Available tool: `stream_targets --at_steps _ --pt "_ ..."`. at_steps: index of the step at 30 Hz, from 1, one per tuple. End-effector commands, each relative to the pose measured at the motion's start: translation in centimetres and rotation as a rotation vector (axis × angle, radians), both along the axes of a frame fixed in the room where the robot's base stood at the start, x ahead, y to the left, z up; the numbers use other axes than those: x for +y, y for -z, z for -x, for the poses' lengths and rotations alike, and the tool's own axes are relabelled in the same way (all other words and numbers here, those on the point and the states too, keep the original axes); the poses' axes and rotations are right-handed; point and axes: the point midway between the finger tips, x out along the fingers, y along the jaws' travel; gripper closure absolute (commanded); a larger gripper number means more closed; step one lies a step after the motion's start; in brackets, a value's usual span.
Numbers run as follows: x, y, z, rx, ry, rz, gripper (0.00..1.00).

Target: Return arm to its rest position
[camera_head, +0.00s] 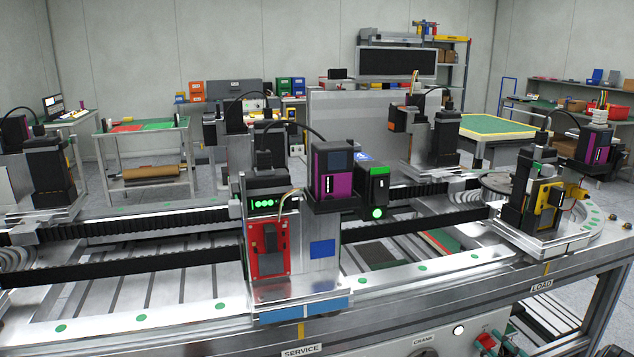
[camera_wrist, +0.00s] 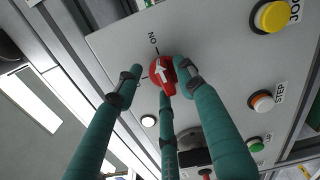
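In the wrist view a red rotary knob (camera_wrist: 163,77) with a white arrow sits on a pale grey panel (camera_wrist: 115,48). Its arrow points up toward the "ON" mark. My gripper (camera_wrist: 158,74) has teal fingers with dark tips spread around the knob. The left tip stands clear of the knob; the right tip is close beside it, and I cannot tell if it touches. A third teal finger reaches from below toward the knob. In the head view the red knob (camera_head: 487,341) and teal finger parts show at the bottom right, partly cut off.
The panel also carries a yellow button (camera_wrist: 271,17), an orange-ringed "STEP" button (camera_wrist: 262,102) and a green button (camera_wrist: 255,145). A purple-and-black unit (camera_head: 330,170) stands on the rail carriage.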

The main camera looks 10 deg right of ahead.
Motion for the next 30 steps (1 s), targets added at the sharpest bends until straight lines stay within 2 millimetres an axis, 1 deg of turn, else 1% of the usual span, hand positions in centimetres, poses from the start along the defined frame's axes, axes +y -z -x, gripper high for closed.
stream_targets --at_steps 3,6,12,18,30 --pt "0.07 0.16 0.05 -0.023 0.0 0.141 0.61" --pt "0.16 0.16 0.08 -0.04 0.001 0.246 0.61" --pt "0.24 0.08 0.09 -0.064 0.001 0.391 0.61" --pt "0.23 0.03 0.13 -0.072 0.002 0.442 0.61" --pt "0.41 0.14 0.19 -0.069 -0.004 0.447 0.61"
